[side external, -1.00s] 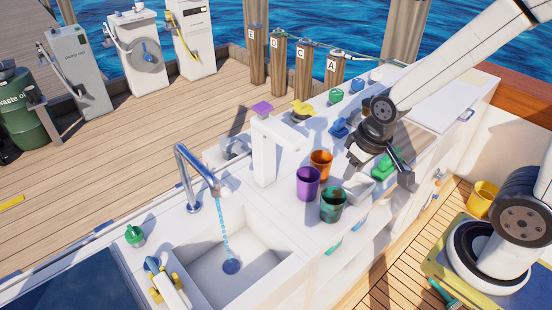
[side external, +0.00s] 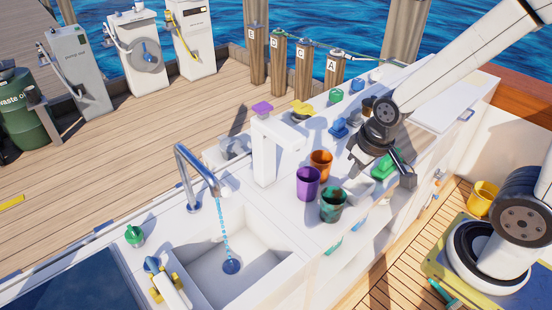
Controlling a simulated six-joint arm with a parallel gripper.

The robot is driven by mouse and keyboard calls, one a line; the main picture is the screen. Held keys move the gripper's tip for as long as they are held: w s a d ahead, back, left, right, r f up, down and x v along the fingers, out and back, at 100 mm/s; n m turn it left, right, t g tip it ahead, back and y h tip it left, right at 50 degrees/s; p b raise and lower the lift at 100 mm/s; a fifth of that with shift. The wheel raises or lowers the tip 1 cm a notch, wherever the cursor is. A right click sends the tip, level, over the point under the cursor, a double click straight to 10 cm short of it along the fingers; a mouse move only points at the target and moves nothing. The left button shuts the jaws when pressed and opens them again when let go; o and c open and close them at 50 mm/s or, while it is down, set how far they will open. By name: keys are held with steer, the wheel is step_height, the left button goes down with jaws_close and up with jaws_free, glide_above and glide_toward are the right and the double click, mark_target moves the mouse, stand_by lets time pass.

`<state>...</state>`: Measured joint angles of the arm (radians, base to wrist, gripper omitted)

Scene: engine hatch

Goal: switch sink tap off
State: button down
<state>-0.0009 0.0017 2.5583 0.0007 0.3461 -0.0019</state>
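The chrome sink tap (side external: 189,168) arches over the white sink basin (side external: 265,243) in the side view. A blue stream of water (side external: 226,236) runs from its spout to the drain (side external: 231,266). A small white knob-like part (side external: 227,191) sits beside the spout; I cannot tell whether it is the tap's handle. My gripper (side external: 381,167) is well to the right of the tap, low over the counter near the cups. Its fingers are spread apart, with a green block-like thing (side external: 384,166) showing between or behind them. I cannot tell whether they touch it.
Purple (side external: 307,184), orange (side external: 320,163) and dark green patterned (side external: 333,204) cups stand left of my gripper. A white tower with a purple top (side external: 264,150) rises between cups and tap. A white fixture with blue and yellow parts (side external: 168,287) stands at the sink's front left.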

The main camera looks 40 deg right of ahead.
steer(key=w+a+f+n+t+y, duration=0.1)
steer(key=w+a+n+t, duration=0.3)
steer(key=w, duration=0.6)
steer(key=w+a+n+t, duration=0.2)
steer(key=w+a+t, duration=0.2)
steer(key=w+a, duration=0.45)
steer(key=w+a+f+n+t, duration=0.35)
steer(key=w+f+n, duration=0.25)
steer(key=f, duration=0.2)
steer(key=s+a+f+n+t, duration=0.1)
steer(key=a+f+n, duration=0.1)
steer(key=f, duration=0.3)
steer(key=s+a+f+n+t, duration=0.2)
steer(key=a+f+n, duration=0.1)
steer(key=f+n, duration=0.2)
steer(key=shift+f+h, duration=0.3)
steer(key=shift+f, duration=0.2)
steer(key=shift+w, duration=0.15)
steer(key=shift+w+a+f, duration=0.1)
steer(key=shift+w+f, duration=0.1)
steer(key=shift+w, duration=2.2)
steer(key=shift+w+a+f, duration=0.1)
steer(key=shift+w+f, duration=0.1)
steer(key=shift+w, duration=2.15)
steer(key=shift+s+d+r, duration=0.15)
steer(key=shift+s+d, duration=0.45)
steer(key=shift+d, duration=0.2)
steer(key=shift+s+d+r, duration=0.15)
steer(key=shift+s+d, duration=0.45)
steer(key=shift+d, duration=0.2)
